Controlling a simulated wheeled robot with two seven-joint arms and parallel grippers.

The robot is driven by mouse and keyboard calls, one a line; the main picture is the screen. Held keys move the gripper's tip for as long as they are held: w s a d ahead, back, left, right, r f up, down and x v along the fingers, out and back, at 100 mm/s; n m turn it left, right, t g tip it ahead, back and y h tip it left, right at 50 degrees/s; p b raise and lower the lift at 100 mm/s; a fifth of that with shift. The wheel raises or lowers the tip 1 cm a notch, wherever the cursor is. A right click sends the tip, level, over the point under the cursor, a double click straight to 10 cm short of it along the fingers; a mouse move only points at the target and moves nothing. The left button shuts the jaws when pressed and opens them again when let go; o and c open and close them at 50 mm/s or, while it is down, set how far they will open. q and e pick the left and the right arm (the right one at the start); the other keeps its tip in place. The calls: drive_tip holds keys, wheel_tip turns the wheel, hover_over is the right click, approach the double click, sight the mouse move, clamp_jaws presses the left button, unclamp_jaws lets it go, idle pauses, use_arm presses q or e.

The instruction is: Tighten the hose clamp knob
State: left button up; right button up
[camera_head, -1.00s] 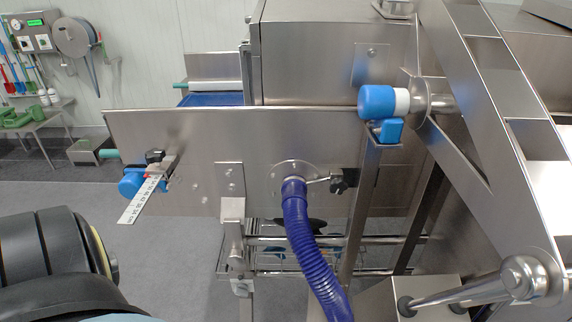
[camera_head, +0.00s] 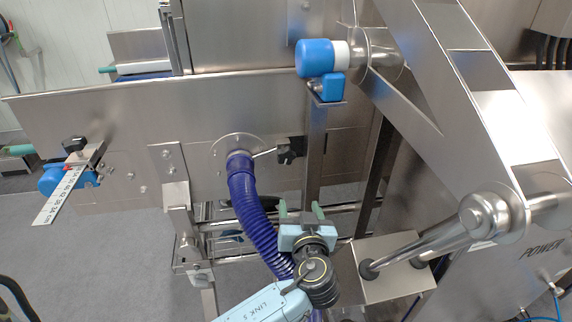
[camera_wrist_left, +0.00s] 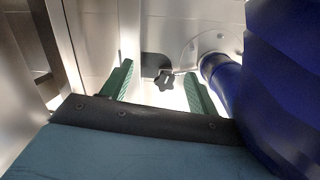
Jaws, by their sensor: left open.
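The black hose clamp knob (camera_head: 291,150) sits at the right end of a thin metal rod (camera_head: 264,154) beside the round flange (camera_head: 237,146) on the steel panel. A ribbed blue hose (camera_head: 250,208) hangs from the flange. My left gripper (camera_head: 300,207) is open and empty, its green fingers pointing up, below the knob and right of the hose. In the left wrist view the star-shaped knob (camera_wrist_left: 165,83) appears between the two open fingers (camera_wrist_left: 158,70), beyond them and apart. The hose (camera_wrist_left: 225,85) fills that view's right side. My right gripper is not in view.
A blue-capped roller (camera_head: 315,58) on a steel post (camera_head: 317,150) stands above and right of the knob. A steel box with a lever (camera_head: 425,245) is right of my left gripper. A white ruler (camera_head: 60,197) sticks out at the panel's left.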

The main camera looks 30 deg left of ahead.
sight(287, 156)
use_arm(q)
wheel_tip(287, 156, up, 7)
drive_tip(key=n+y, duration=0.2)
drive_tip(key=n, duration=0.1)
drive_tip(key=shift+t, duration=0.3)
drive_tip(key=x, duration=1.1)
drive_tip(key=shift+a+f+p, duration=0.25)
drive_tip(key=shift+a+p, duration=0.1)
drive_tip(key=shift+a, duration=0.1)
drive_tip(key=shift+w+a, duration=0.4)
drive_tip(key=shift+w, duration=0.1)
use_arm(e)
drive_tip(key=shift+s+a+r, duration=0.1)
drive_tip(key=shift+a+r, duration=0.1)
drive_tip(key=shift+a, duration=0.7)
use_arm(q)
drive_tip(key=shift+c, duration=0.4)
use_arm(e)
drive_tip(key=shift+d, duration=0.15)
use_arm(q)
drive_tip(key=c, duration=0.9)
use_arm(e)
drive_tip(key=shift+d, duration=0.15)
